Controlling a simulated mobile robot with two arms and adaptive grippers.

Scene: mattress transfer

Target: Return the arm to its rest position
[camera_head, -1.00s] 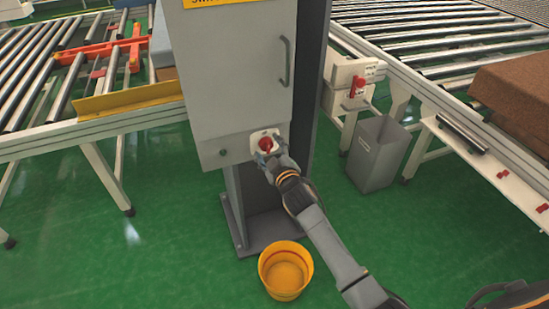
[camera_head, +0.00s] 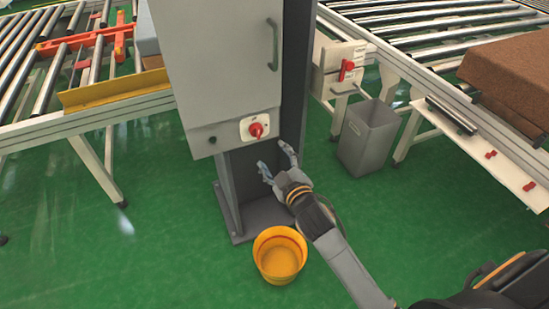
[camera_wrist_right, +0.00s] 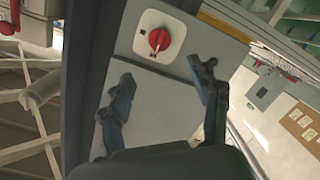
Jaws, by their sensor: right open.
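My right gripper (camera_head: 277,162) is open and empty, in front of the dark column just below the grey switch cabinet (camera_head: 217,70). The red rotary switch (camera_head: 256,130) sits on a white plate at the cabinet's lower right corner. The gripper is below and right of the switch, apart from it. In the right wrist view the red switch (camera_wrist_right: 159,40) shows beyond the two spread fingers (camera_wrist_right: 163,90), with nothing between them. My left gripper is not in view.
A yellow bucket (camera_head: 279,255) stands on the green floor beside my right forearm. A grey bin (camera_head: 368,137) stands to the right. Roller conveyors (camera_head: 92,118) lie left and right (camera_head: 440,30), with a brown block (camera_head: 512,72) on the right one.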

